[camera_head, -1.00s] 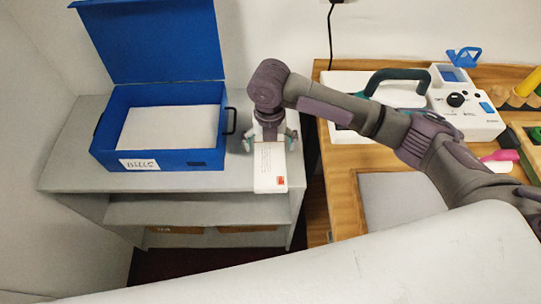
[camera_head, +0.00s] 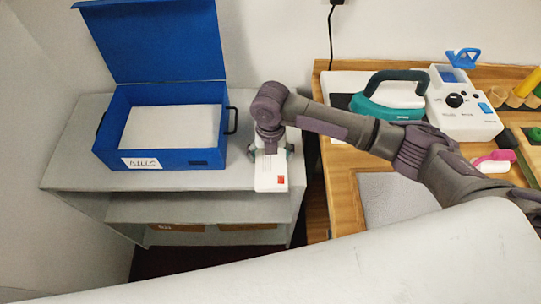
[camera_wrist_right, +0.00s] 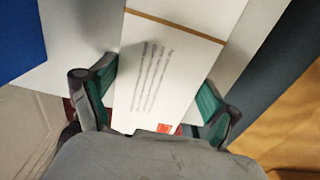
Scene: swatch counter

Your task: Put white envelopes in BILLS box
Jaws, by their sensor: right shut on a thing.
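The blue BILLS box (camera_head: 206,158) stands with its lid open on the grey shelf unit; a white flat stack (camera_head: 170,128) lies inside. White envelopes (camera_head: 271,181) with a red stamp lie on the shelf top to the right of the box, their near end at the front edge. In the right wrist view the envelopes (camera_wrist_right: 165,65) show a brown band and address lines. My right gripper (camera_head: 271,153) points down over them and is shut on their long sides, one teal finger on each side. My left gripper is out of view.
The grey shelf unit (camera_head: 75,165) has a lower shelf. A wooden workbench (camera_head: 340,190) at the right holds a teal iron (camera_head: 385,107), a white device (camera_head: 465,110) and a grey pad (camera_head: 390,205). A black handle (camera_head: 232,120) sticks out from the box's right side.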

